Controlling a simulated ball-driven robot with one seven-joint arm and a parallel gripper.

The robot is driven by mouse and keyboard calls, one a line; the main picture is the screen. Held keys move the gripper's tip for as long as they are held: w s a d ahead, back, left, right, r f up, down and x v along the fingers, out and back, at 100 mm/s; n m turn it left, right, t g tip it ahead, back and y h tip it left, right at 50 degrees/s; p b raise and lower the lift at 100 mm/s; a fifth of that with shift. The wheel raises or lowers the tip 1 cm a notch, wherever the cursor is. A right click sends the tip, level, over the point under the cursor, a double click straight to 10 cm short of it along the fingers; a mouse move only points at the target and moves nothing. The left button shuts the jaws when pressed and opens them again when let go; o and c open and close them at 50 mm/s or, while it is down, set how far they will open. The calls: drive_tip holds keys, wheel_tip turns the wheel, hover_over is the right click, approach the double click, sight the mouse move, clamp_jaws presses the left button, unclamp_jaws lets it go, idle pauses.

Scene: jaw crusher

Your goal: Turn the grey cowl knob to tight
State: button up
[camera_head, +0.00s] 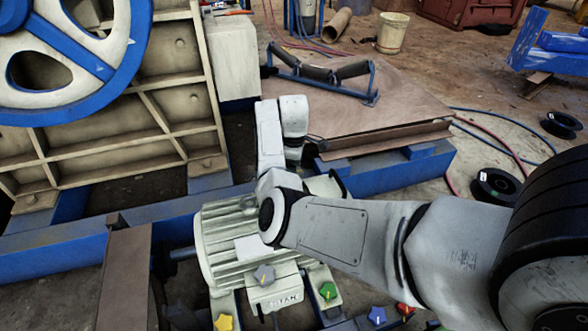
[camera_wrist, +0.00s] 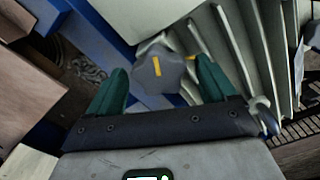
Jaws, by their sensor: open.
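The grey lobed knob (camera_wrist: 160,78) shows in the wrist view with a yellow pointer stripe that stands nearly upright in the picture. My gripper (camera_wrist: 161,66) is open, with one green finger on each side of the knob. A gap shows between each finger and the knob; I cannot tell the depth. A small yellow mark (camera_wrist: 191,58) lies just right of the knob. In the head view, a grey knob (camera_head: 263,275) with a yellow stripe sits on the ribbed motor (camera_head: 222,248). I cannot tell whether it is the same knob. My gripper is hidden there behind my arm.
Yellow (camera_head: 224,322), green (camera_head: 328,291), blue (camera_head: 377,315) and red (camera_head: 405,309) knobs stand near the motor. Cooling fins (camera_wrist: 240,55) rise close right of my fingers. A blue frame (camera_head: 395,165) runs behind the motor. A large blue-rimmed wheel (camera_head: 130,60) stands at left.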

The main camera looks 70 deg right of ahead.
drive_tip(key=c, duration=1.1)
drive_tip(key=shift+o, duration=0.2)
drive_tip(key=shift+r+p, duration=0.1)
drive_tip(key=shift+p, duration=0.25)
